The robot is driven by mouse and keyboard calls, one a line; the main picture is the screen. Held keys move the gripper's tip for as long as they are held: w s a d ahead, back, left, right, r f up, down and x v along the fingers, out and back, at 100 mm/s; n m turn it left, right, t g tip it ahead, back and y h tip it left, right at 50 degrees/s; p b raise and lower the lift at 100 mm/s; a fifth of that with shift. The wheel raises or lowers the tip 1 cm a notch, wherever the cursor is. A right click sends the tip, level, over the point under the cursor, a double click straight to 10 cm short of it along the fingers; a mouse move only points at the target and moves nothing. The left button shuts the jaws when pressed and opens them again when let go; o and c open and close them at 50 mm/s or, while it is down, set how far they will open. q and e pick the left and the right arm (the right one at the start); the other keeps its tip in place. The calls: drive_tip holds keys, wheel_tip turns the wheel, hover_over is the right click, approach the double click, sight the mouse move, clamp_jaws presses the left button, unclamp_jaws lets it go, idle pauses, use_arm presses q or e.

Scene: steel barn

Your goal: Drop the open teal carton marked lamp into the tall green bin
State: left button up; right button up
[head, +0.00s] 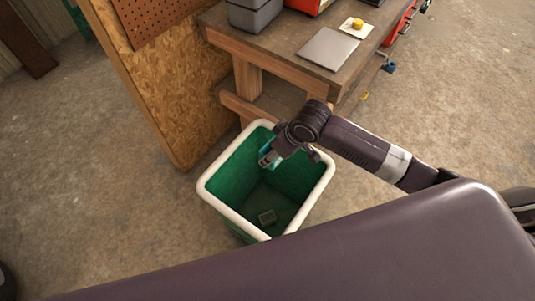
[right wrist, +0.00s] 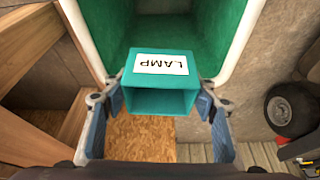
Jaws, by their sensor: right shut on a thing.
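The tall green bin (head: 230,172) has a thick white rim and stands upright on the floor. My right gripper (head: 272,157) is over its mouth, near the far side, pointing down. It is shut on the teal carton (head: 267,151), which is mostly hidden by the gripper in the head view. In the right wrist view the carton (right wrist: 160,98) sits between both fingers, its white LAMP label upside down and its open end facing the camera. The bin's green wall (right wrist: 226,38) shows behind it. My left gripper is not in view.
A wooden workbench (head: 236,43) stands just behind the bin, with a grey plate (head: 328,48) on top. A chipboard partition (head: 180,95) rises at the left. The concrete floor left of the bin is clear.

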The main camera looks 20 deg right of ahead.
drive_tip(key=shift+n, duration=0.7)
drive_tip(key=f, duration=0.2)
drive_tip(key=w+f, duration=0.1)
drive_tip(key=shift+w+d+f, duration=0.15)
drive_tip(key=shift+d+f, duration=0.05)
drive_tip(key=shift+f, duration=0.2)
use_arm(q)
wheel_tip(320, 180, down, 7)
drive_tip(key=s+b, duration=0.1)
drive_tip(key=b, duration=0.6)
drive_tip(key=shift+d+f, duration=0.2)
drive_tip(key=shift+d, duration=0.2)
use_arm(e)
wheel_tip(320, 180, down, 7)
drive_tip(key=shift+w+n+y, duration=0.2)
drive_tip(key=shift+n+y, duration=0.1)
drive_tip(key=o, duration=1)
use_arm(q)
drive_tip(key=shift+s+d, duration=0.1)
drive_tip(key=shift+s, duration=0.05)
use_arm(e)
drive_tip(key=v, duration=1.2)
drive_tip(key=shift+w+d, duration=0.1)
drive_tip(key=shift+w, duration=0.05)
